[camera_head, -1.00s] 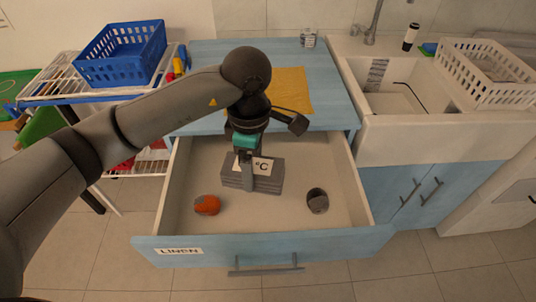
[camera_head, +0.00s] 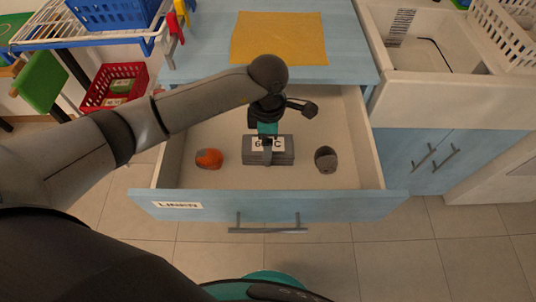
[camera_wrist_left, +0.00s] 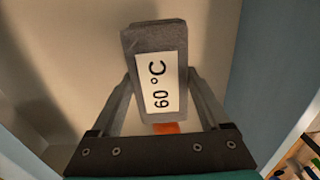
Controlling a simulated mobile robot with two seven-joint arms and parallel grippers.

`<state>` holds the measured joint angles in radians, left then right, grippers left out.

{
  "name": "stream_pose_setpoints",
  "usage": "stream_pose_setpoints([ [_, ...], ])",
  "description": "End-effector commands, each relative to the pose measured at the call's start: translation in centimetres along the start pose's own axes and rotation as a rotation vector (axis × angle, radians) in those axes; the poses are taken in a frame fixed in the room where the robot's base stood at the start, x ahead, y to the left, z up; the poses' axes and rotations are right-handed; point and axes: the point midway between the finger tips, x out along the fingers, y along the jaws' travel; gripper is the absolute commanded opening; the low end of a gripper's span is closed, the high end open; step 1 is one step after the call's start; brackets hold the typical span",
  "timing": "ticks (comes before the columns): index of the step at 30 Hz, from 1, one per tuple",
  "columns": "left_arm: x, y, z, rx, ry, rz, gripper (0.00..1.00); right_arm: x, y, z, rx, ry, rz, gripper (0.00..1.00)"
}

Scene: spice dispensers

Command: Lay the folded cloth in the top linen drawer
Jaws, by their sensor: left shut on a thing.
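The folded cloth (camera_head: 283,157) is a grey layered block with a white "60 °C" label. My left gripper (camera_head: 268,143) is shut on it inside the open top drawer (camera_head: 340,200), whose front reads "LINEN". In the left wrist view the cloth (camera_wrist_left: 157,50) sits between the two fingers (camera_wrist_left: 160,95). I cannot tell whether the cloth touches the drawer floor. My right gripper does not show.
An orange-red round item (camera_head: 209,158) lies in the drawer left of the cloth, and a dark grey rounded item (camera_head: 326,159) lies right of it. A yellow cloth (camera_head: 279,38) lies on the blue counter (camera_head: 205,60) behind. The drawer floor around them is bare.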

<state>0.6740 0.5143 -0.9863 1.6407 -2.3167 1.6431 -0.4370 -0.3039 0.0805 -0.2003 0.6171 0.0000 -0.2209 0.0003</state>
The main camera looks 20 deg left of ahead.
Motion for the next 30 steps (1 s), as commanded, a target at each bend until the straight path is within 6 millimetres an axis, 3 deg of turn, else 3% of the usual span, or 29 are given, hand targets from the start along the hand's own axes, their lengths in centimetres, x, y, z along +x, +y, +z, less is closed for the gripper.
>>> stream_pose_setpoints([
  [5, 1.2, 0.0, 0.0, 0.0, -0.001, 0.0, 0.19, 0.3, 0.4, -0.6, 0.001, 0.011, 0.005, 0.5],
  [12, 4.6, 0.0, 0.0, -0.001, -0.001, 0.0, 0.19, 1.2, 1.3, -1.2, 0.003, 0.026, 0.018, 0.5],
  [24, 5.0, 0.1, 0.0, 0.001, -0.001, 0.002, 0.19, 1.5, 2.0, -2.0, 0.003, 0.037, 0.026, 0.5],
  [25, 4.9, 0.0, 0.0, 0.001, -0.001, 0.001, 0.83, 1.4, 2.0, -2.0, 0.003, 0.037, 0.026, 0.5],
  [30, 4.9, 0.0, 0.0, 0.0, -0.001, 0.001, 1.0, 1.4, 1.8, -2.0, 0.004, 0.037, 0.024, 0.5],
])
